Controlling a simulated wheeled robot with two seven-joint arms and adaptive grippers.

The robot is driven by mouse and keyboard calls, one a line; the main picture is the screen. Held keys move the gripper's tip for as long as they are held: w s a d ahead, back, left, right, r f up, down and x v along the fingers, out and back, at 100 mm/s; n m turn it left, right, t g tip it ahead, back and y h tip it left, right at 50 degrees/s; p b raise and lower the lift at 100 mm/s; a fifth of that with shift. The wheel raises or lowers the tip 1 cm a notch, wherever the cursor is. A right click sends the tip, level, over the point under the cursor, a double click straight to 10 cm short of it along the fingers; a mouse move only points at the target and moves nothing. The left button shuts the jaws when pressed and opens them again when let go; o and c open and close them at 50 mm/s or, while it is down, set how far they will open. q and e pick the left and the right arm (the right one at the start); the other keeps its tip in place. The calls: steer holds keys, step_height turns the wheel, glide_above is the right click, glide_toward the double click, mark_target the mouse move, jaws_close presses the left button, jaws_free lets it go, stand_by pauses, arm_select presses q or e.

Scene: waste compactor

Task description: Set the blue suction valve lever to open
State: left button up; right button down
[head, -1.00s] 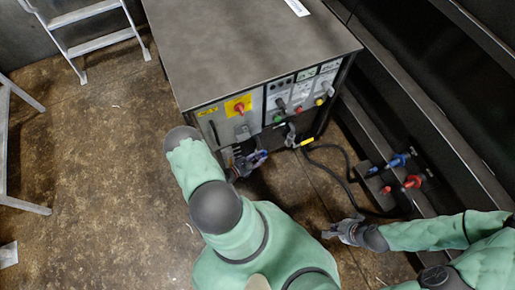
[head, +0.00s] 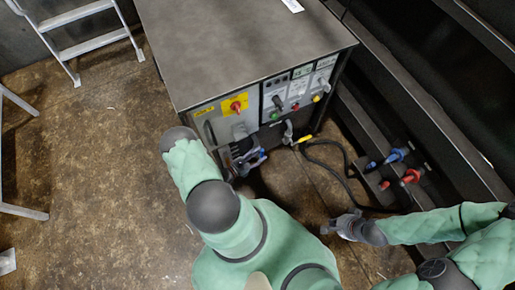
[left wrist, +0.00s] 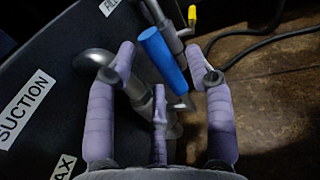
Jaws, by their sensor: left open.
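The blue suction valve lever (left wrist: 163,60) shows in the left wrist view as a blue sleeve on a metal stem, tilted down to the right. The SUCTION label (left wrist: 24,107) is on the dark panel at its left. My left gripper (left wrist: 166,75) is open, with its outer fingers on either side of the blue lever and a third finger just below it. I cannot tell whether any finger touches it. In the head view my left gripper (head: 236,167) is low at the cabinet's front, and the lever is small and partly hidden there. My right gripper (head: 340,227) is away to the right, above the floor.
The cabinet (head: 245,45) carries a red knob on a yellow plate (head: 236,105) and several buttons. A yellow-handled lever (left wrist: 191,15) is close beyond the blue one. A black hose (head: 345,160) runs right toward blue (head: 398,155) and red (head: 411,176) fittings.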

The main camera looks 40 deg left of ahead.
arm_select(q)
steer(key=s+a, duration=0.2)
steer(key=s, duration=0.9)
steer(key=shift+s+a+r, duration=0.2)
steer(key=shift+s, duration=0.2)
